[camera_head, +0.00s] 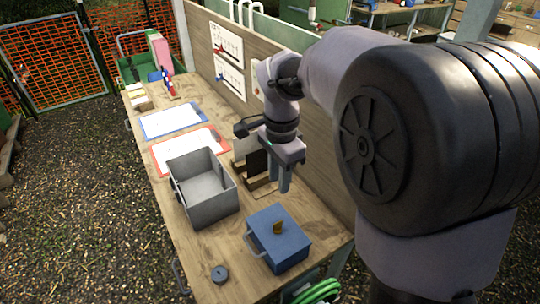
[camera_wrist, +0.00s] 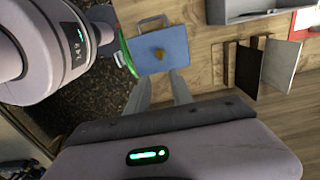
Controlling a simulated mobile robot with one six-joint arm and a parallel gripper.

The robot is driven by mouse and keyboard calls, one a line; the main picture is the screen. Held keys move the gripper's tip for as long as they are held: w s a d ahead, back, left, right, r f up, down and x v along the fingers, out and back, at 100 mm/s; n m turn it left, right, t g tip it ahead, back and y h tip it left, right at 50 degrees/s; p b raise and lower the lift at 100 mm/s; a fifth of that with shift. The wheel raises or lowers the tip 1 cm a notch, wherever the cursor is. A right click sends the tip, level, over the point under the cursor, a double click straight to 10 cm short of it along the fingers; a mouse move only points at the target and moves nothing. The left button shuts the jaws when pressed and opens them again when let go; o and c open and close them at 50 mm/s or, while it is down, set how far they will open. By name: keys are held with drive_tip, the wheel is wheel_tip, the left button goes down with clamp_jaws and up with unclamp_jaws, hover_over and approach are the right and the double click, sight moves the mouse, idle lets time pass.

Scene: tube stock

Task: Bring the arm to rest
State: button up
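My gripper (camera_head: 280,180) hangs from my arm over the right part of the wooden workbench (camera_head: 208,262), fingers pointing down. In the wrist view its two fingers (camera_wrist: 160,88) stand apart with nothing between them, so it is open and empty. It is above the bench, behind the blue box (camera_head: 284,246) and to the right of the open grey bin (camera_head: 203,205). The blue box has a handle on its side and a small brown piece (camera_head: 278,228) on top; the box also shows in the wrist view (camera_wrist: 170,58).
Dark and light upright plates (camera_head: 257,163) stand in a holder close behind my gripper. A wooden back panel (camera_head: 310,140) runs along the bench. A dark round piece (camera_head: 220,274) lies near the front edge.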

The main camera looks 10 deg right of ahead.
drive_tip(key=s+a+f+n+t+y+b, duration=0.1)
drive_tip(key=s+a+n+t+b, duration=0.1)
drive_tip(key=s+n, duration=0.3)
drive_tip(key=s+a+n+t+y+b, duration=0.1)
drive_tip(key=s+n+b, duration=0.4)
drive_tip(key=s, duration=0.9)
drive_tip(key=a+t, duration=0.1)
drive_tip(key=t, duration=0.1)
drive_tip(key=shift+f+t, duration=0.35)
drive_tip(key=shift+t, duration=0.05)
drive_tip(key=shift+c, duration=0.2)
